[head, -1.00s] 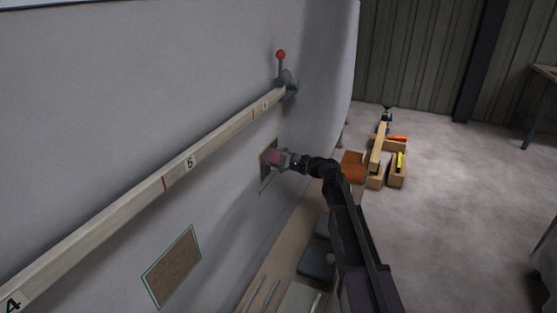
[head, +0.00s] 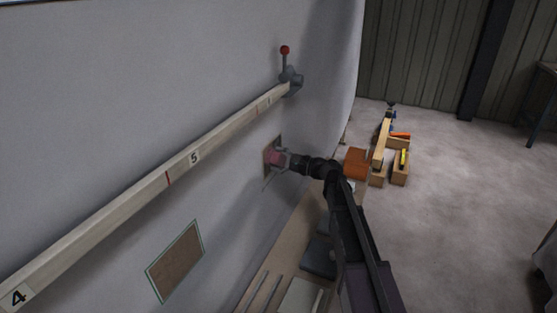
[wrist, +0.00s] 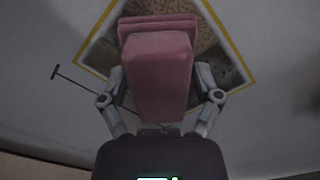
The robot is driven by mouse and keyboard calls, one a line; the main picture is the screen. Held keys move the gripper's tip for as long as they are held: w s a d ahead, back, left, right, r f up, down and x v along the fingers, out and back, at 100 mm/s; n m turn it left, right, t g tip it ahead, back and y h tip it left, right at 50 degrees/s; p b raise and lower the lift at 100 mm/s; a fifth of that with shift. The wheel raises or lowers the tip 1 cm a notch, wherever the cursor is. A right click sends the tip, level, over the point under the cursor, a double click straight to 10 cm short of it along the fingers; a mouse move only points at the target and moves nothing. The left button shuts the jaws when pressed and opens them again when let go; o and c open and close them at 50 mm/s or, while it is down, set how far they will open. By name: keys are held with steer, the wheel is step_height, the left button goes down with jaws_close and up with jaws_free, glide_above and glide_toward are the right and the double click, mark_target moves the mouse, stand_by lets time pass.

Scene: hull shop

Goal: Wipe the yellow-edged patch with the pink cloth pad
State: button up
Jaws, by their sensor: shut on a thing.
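The pink cloth pad (wrist: 158,75) is held between the fingers of my gripper (wrist: 160,98) in the wrist view.
A green-edged brown patch (head: 174,262) is on the wall at lower left. A numbered wooden rail (head: 130,206) runs along the wall to a red-knobbed lever (head: 286,63). A bench (head: 262,283) with tools lies below. Wooden blocks (head: 379,155) stand on the floor to the right.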

mark_target(279, 160)
steer(key=shift+s+a, duration=0.25)
steer(key=shift+s, duration=0.4)
steer(key=shift+s+a, duration=0.25)
steer(key=shift+s, duration=0.35)
steer(key=shift+s+a, duration=0.25)
steer(key=shift+s, duration=0.45)
steer(key=shift+s+a, duration=0.25)
steer(key=shift+s, duration=0.45)
steer(key=shift+r, duration=0.1)
steer(key=shift+r+p, duration=0.8)
steer(key=shift+p, duration=0.15)
steer(key=shift+w, duration=0.2)
steer(key=shift+w+d, duration=0.25)
steer(key=shift+w, duration=0.4)
steer(key=shift+w+d, duration=0.2)
steer(key=shift+w, duration=0.4)
